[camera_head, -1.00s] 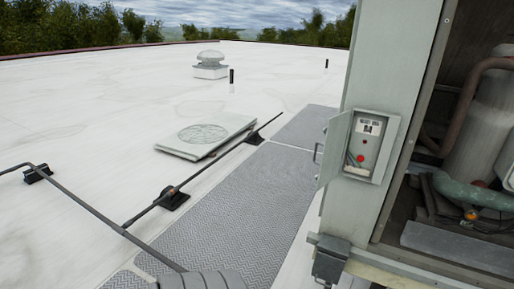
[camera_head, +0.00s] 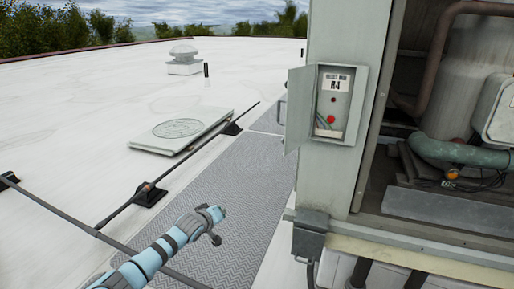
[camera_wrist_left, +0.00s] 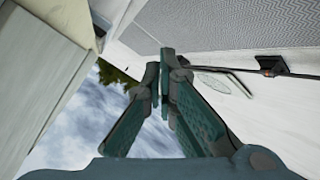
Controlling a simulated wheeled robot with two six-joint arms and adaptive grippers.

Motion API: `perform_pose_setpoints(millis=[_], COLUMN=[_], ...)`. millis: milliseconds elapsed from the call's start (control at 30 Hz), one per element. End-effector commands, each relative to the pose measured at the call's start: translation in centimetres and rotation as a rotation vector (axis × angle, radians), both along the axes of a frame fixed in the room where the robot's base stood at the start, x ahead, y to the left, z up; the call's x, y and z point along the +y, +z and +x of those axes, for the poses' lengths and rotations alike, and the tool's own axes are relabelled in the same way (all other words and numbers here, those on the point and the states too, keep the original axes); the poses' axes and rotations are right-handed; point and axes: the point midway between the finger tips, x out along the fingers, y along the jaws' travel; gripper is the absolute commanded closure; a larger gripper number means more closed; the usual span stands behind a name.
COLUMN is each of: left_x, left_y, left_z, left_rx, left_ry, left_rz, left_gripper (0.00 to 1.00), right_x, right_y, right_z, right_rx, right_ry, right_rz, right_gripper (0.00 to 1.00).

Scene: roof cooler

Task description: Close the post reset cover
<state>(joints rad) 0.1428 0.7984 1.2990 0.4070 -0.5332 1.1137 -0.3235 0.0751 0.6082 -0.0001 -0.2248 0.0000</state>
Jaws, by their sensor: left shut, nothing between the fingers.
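The post reset cover (camera_head: 298,108) is a grey-green hinged door on the left side of a small reset box (camera_head: 338,76) on the cooler's corner post. It stands open, swung out to the left. The box interior shows an R4 label, a red button and some wires. My left gripper (camera_head: 217,226) is below and left of the cover, above the grey walkway mat, apart from the cover. In the left wrist view its fingers (camera_wrist_left: 164,62) are shut with nothing between them. The cover cannot be made out there. My right gripper is not in view.
The cooler post (camera_head: 326,185) and open cooler bay with pipes (camera_head: 450,150) stand at right. A grey junction box (camera_head: 310,235) juts from the post's base. A dark conduit (camera_head: 150,187) crosses the roof at left. A flat panel (camera_head: 178,130) lies beyond it. Air left of the cover is clear.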

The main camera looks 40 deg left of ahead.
Motion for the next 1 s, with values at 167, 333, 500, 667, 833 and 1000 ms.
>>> perform_pose_setpoints(millis=[167, 333, 500, 667, 833, 1000], left_x=[-2.6, -10.5, -12.2, -11.9, -11.4, -10.9], left_y=[26.6, 37.3, 39.3, 40.0, 40.3, 40.3], left_z=[3.0, -3.8, -5.1, -3.1, -0.7, 2.4], left_rx=[-0.548, -0.712, -0.728, -0.727, -0.730, -0.733], left_ry=[0.030, -0.007, -0.002, 0.001, 0.000, 0.002], left_rz=[-0.350, -0.618, -0.688, -0.689, -0.692, -0.695], left_gripper=[1.00, 1.00, 1.00, 1.00, 1.00, 1.00], right_x=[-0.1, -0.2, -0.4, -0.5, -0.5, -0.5], right_y=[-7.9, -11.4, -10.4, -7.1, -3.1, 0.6], right_z=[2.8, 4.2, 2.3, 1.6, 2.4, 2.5], right_rx=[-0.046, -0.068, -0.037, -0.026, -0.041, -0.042], right_ry=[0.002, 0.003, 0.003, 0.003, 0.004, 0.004], right_rz=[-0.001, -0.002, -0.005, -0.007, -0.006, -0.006], right_gripper=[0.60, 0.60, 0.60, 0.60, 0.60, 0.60])
